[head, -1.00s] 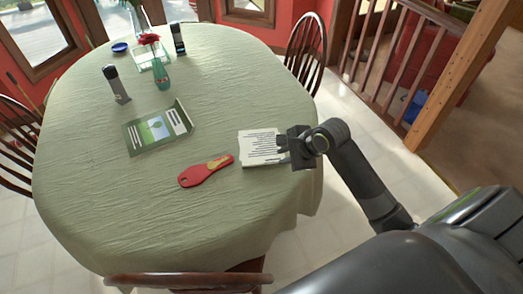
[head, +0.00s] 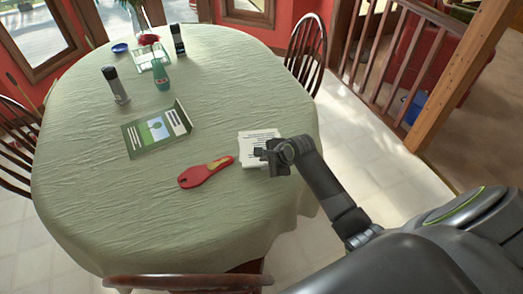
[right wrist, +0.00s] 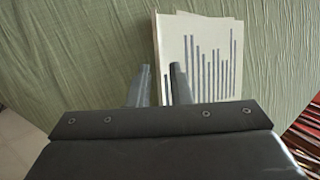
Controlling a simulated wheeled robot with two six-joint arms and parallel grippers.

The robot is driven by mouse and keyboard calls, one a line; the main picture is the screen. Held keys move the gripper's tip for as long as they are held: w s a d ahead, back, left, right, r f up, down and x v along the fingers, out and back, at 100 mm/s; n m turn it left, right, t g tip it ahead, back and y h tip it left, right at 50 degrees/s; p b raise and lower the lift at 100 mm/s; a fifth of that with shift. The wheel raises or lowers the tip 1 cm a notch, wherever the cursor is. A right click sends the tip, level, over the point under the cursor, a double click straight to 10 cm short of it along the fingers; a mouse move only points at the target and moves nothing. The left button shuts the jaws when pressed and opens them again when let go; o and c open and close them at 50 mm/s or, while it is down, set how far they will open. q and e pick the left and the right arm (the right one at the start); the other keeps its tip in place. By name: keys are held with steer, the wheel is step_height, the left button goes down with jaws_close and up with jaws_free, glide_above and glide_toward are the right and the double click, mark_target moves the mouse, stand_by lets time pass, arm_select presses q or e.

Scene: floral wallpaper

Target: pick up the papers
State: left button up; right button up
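The papers (head: 254,136) are a small white stack with dark printed lines, lying flat near the right edge of the round table. They also show in the right wrist view (right wrist: 208,60), where the sheets are slightly fanned. My right gripper (head: 262,153) is over the lower right part of the papers and hides some of them. In the right wrist view its two fingers (right wrist: 160,72) stand a little apart, with the papers' left edge showing between them. Nothing is visibly held. Whether the fingers touch the papers cannot be told. My left gripper is out of view.
A red paddle-like object (head: 205,172) lies just left of the papers on the cloth-covered table (head: 120,215). Chairs (head: 306,50) surround the table.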

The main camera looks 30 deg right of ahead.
steer(key=shift+x, duration=0.85)
steer(key=shift+s, duration=0.1)
jaws_close()
steer(key=shift+r, duration=0.1)
